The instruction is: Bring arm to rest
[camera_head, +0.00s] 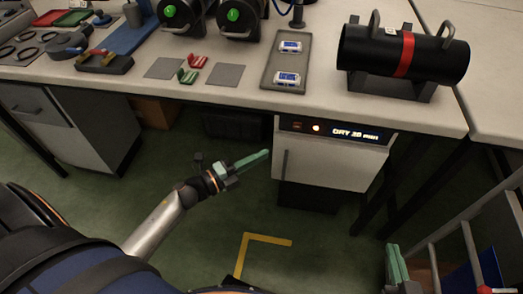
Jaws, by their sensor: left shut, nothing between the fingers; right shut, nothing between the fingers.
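My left arm reaches in from the lower left, and its gripper (262,156) with green fingers hangs over the floor in front of the bench. Its fingers are together and empty, pointing at the oven door, and it appears apart from everything. My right gripper (395,262), also green-fingered, shows low at the right, in front of a ladder-like rack. Its fingers are together with nothing between them. Most of my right arm is out of view.
The white bench (220,93) carries a black cylinder with a red band (405,56), a grey tray (270,72) with two small devices, and red and green clips (188,75). Below is a drying oven (330,162) reading "DRY 20 min". The metal rack (470,245) stands lower right. Green floor is open mid-view.

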